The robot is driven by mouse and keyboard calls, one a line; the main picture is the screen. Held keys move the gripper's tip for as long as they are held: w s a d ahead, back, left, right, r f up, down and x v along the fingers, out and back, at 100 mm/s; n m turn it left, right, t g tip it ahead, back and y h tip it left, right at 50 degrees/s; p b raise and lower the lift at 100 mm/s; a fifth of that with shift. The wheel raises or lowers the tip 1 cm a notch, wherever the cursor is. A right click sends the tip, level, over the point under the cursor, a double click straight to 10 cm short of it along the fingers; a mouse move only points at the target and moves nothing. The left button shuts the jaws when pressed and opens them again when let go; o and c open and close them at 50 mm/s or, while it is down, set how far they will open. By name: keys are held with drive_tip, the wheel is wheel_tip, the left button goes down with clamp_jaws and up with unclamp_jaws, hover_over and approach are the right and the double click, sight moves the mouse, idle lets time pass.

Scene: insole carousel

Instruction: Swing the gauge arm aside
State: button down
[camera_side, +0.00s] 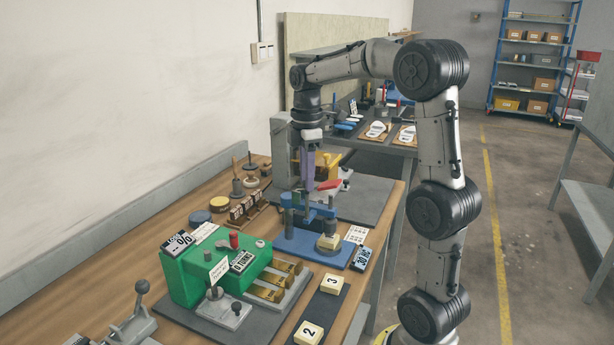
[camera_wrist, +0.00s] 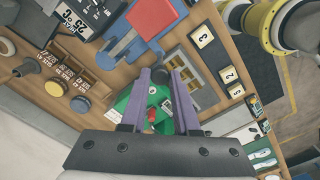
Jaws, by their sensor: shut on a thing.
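The gauge stand has a blue base plate (camera_side: 298,244) and a raised blue gauge arm (camera_side: 318,209) across its posts. A red piece (camera_side: 330,186) shows just right of my fingertips, and a red bar over blue parts is near the top of the wrist view (camera_wrist: 153,17). My gripper (camera_side: 309,186) points down over the stand with its purple fingers at the top of the gauge arm. It also shows in the wrist view (camera_wrist: 165,75). It is shut on the gauge arm, though the fingers hide the exact contact.
A green machine (camera_side: 195,270) stands in front, toward the side camera. A brown rack (camera_side: 247,210) is at the left. Numbered blocks (camera_side: 332,283) lie on a black strip at the table's right edge. A grey mat (camera_side: 370,205) lies behind the stand.

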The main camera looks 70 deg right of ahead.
drive_tip(key=shift+w+a, duration=0.1)
drive_tip(key=shift+a, duration=0.05)
drive_tip(key=w+a+m, duration=0.4)
drive_tip(key=w+m, duration=0.3)
drive_tip(key=m, duration=0.3)
drive_tip(key=shift+w, duration=0.3)
drive_tip(key=shift+m, duration=0.3)
idle(0.4)
drive_tip(key=c, duration=0.7)
unclamp_jaws()
drive_tip(key=shift+o, duration=0.2)
